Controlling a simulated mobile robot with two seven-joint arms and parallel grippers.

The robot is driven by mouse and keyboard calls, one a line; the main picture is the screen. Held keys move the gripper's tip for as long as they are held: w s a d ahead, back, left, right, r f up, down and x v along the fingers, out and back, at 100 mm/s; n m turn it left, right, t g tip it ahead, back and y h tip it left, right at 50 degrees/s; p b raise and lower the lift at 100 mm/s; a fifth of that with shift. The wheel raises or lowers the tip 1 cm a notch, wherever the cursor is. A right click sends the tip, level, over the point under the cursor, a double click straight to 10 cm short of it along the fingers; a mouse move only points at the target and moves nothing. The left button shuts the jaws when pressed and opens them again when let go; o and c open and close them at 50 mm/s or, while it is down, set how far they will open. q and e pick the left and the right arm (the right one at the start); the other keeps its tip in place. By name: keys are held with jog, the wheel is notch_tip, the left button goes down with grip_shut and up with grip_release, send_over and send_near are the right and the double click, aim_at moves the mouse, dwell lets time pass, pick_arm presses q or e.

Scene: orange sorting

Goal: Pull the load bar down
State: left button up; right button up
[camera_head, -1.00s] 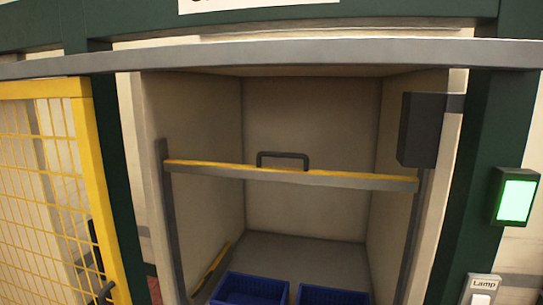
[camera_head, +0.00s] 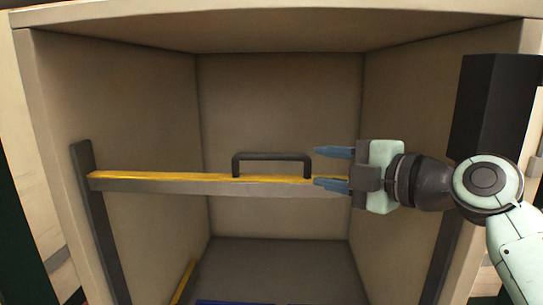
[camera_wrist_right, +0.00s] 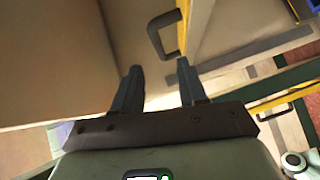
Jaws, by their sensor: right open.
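The load bar (camera_head: 200,183), grey with a yellow top edge, runs level across the front of the open bay. A dark handle (camera_head: 272,157) stands up from the middle of the bar. My right gripper (camera_head: 333,168) is open and empty, its blue fingers pointing left at the handle from its right side, a short gap away. In the right wrist view the handle (camera_wrist_right: 157,38) lies ahead of the two open fingers (camera_wrist_right: 160,85), and the bar's yellow edge (camera_wrist_right: 184,22) is beside it. My left gripper is not in view.
Side rails stand at the bay's edges, the left rail (camera_head: 98,225) in plain view. A dark box (camera_head: 490,105) hangs at the right, close to my right arm. A blue crate edge (camera_head: 250,302) shows at the bottom. The space left of the handle is clear.

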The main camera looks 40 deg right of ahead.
aim_at(271, 156)
jog(key=w+a+p, duration=0.1)
jog(key=w, duration=0.3)
jog(key=w+a+p, duration=0.1)
jog(key=w, duration=0.3)
jog(key=w+p, duration=0.1)
jog(key=w, duration=0.3)
jog(key=shift+a+f+p, duration=0.3)
jog(key=shift+a, duration=0.1)
jog(key=shift+w+f, duration=0.25)
jog(key=shift+w, duration=0.4)
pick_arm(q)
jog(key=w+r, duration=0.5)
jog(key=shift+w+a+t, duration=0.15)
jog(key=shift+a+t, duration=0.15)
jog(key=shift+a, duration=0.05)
pick_arm(e)
jog(key=shift+s, duration=0.1)
jog(key=shift+c, duration=0.9)
grip_shut()
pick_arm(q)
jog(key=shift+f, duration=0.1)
pick_arm(e)
jog(key=shift+f, duration=0.1)
